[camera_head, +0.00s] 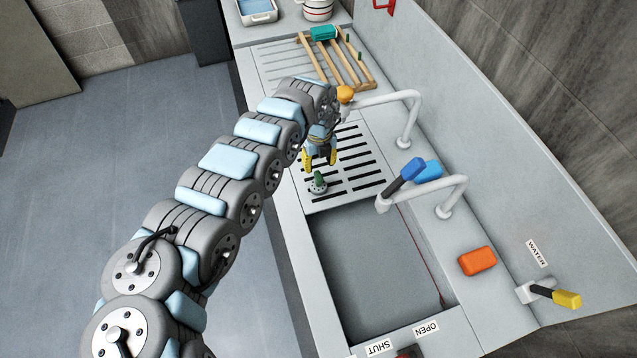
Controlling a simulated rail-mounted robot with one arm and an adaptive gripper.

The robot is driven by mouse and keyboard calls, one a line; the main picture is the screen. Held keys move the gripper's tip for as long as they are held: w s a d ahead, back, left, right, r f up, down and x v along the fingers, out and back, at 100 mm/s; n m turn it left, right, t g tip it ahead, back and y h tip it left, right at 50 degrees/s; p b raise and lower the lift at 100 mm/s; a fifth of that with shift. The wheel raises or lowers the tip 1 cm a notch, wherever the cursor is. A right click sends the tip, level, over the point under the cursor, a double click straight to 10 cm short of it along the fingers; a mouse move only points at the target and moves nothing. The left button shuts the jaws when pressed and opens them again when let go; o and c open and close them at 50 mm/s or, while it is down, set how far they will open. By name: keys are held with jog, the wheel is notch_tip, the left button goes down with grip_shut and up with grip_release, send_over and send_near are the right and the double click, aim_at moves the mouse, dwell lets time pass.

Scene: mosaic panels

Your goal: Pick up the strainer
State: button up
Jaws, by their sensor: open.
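The strainer (319,187) appears to be the small grey round piece with a dark green knob, resting on the slotted drain grate (362,193) near its front left. My gripper (320,159) has yellow fingertips and is open and empty. In the picture it hangs just above and behind the strainer, fingers pointing down. I see a gap between the fingertips and the knob, but its height is hard to judge.
The open sink basin (375,265) lies in front of the grate. An orange block (477,261) sits on the right ledge. A wooden rack (357,75) stands behind.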

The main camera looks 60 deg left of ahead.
aim_at(319, 175)
jog(key=shift+s+f, duration=0.1)
jog(key=shift+f, duration=4.55)
grip_shut()
